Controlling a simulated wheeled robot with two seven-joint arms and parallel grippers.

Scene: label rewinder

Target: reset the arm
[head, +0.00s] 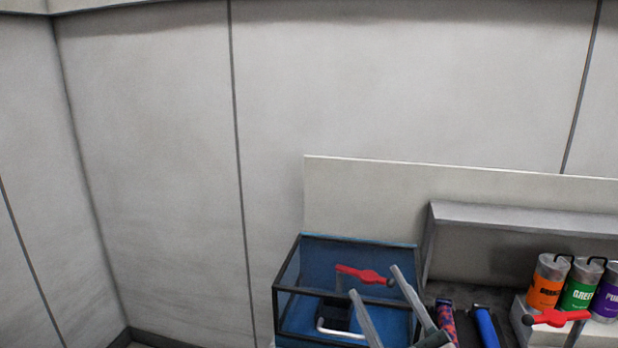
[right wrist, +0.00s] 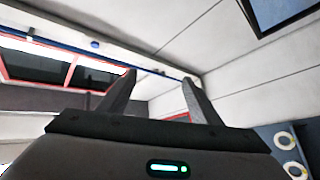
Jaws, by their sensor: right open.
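My right gripper (head: 374,280) shows at the bottom of the head view, right of centre. Its two grey fingers point up and are spread apart, with nothing held between them. It is in front of a dark-framed case with clear blue-tinted sides (head: 290,290). In the right wrist view the gripper (right wrist: 158,76) also has its fingers apart, with only walls and distant fittings beyond them. My left gripper and arm are not in view.
A red handle (head: 365,274) shows at the case, and another red handle (head: 556,318) stands at the right. Orange (head: 547,282), green (head: 581,284) and purple (head: 608,292) labelled cans stand on a ledge. Bare wall fills the left.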

